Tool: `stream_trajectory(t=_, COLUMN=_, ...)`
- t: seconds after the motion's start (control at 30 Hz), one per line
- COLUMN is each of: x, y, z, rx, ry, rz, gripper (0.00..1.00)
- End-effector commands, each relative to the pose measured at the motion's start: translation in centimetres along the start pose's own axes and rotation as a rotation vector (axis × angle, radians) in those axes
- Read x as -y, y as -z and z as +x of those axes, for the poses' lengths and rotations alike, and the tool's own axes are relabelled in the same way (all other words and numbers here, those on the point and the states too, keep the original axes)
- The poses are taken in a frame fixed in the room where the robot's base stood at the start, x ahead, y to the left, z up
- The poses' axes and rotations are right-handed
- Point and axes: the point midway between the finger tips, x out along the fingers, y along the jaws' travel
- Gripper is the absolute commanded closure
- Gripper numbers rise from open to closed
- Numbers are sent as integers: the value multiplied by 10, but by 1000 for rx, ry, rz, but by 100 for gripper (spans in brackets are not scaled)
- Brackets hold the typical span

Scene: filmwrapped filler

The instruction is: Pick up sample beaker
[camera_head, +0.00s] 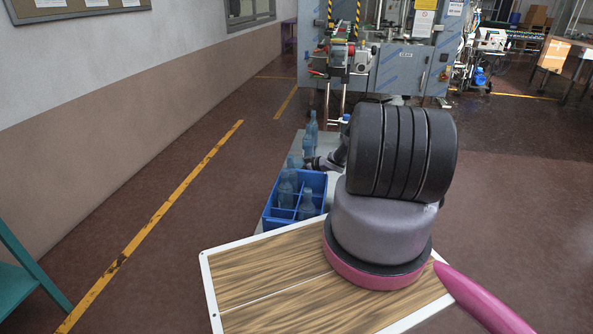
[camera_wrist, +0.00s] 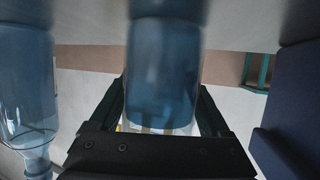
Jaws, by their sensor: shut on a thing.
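The sample beaker (camera_wrist: 163,75), a bluish see-through cylinder, stands between the two dark fingers of my gripper (camera_wrist: 162,112) in the wrist view. My gripper is shut on it; the palm hides one end of the beaker. In the head view my gripper (camera_head: 313,163) is small, beside the bluish bottles past the blue crate, and my arm hides part of that area. I cannot tell there which one it holds.
Another bluish bottle (camera_wrist: 25,85) is left of my gripper in the wrist view, and a dark blue wall (camera_wrist: 298,100) is close on the right. A blue divided crate (camera_head: 270,219) with bottles stands on the grey table. More bottles (camera_head: 313,126) stand behind it.

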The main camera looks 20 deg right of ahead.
Motion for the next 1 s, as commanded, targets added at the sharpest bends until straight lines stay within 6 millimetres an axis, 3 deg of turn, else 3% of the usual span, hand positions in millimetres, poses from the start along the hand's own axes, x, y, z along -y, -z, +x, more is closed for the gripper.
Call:
stream_trajectory(t=0.23, x=-1, y=15, z=-6, rx=-2, ry=0, rz=-1, gripper=97)
stream_trajectory(t=0.7, x=-1, y=86, z=-35, rx=-1, ry=-1, rz=-2, gripper=97)
stream_trajectory(t=1.0, x=0, y=93, z=-38, rx=-1, ry=-1, rz=0, gripper=97)
